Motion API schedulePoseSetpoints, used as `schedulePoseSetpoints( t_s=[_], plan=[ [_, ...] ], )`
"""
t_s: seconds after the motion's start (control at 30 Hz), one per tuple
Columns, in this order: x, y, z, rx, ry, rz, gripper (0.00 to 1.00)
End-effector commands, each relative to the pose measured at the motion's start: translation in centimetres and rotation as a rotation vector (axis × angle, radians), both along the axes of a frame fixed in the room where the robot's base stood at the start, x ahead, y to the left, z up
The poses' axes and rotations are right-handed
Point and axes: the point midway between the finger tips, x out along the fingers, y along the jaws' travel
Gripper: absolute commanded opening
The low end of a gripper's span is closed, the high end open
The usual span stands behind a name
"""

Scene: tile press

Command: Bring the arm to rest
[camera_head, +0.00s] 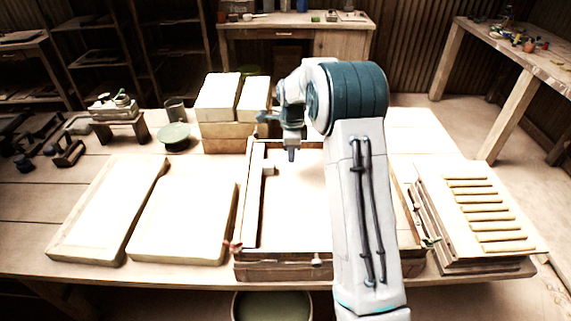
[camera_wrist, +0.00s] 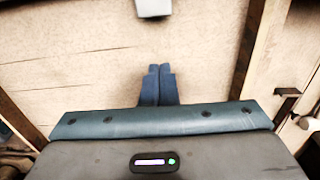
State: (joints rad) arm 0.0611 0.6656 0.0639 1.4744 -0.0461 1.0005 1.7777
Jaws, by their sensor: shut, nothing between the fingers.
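My gripper (camera_head: 291,155) hangs over the left part of the wooden press frame (camera_head: 248,205), pointing down. In the wrist view its two blue fingers (camera_wrist: 158,84) lie together with nothing between them. My arm reaches forward across the right part of the frame and hides much of its inside. The frame's pale bed (camera_head: 295,215) lies below the gripper. A small pale block (camera_head: 268,169) sits at the frame's left inner side; a pale block also shows beyond the fingertips in the wrist view (camera_wrist: 153,8).
Two pale slabs (camera_head: 185,222) (camera_head: 108,212) lie left of the frame. Stacked pale blocks (camera_head: 218,97) stand behind it, with a green round dish (camera_head: 174,136) beside them. A stack of boards with wooden slats (camera_head: 485,210) is at the right. A bucket (camera_head: 272,305) is below the front edge.

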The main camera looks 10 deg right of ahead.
Motion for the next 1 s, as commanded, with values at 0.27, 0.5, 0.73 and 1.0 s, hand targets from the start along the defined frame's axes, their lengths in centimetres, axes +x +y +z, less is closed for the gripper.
schedulePoseSetpoints(
  t_s=[0.27,0.5,0.73,1.0],
  plan=[
    [0.0,0.0,4.9,0.000,-0.001,0.000,0.00],
    [0.0,0.1,6.0,0.000,0.002,0.000,0.00],
    [-2.2,0.2,8.2,-0.003,-0.019,0.125,0.00],
    [-9.3,0.6,12.6,-0.027,-0.072,0.503,0.00]
  ],
)
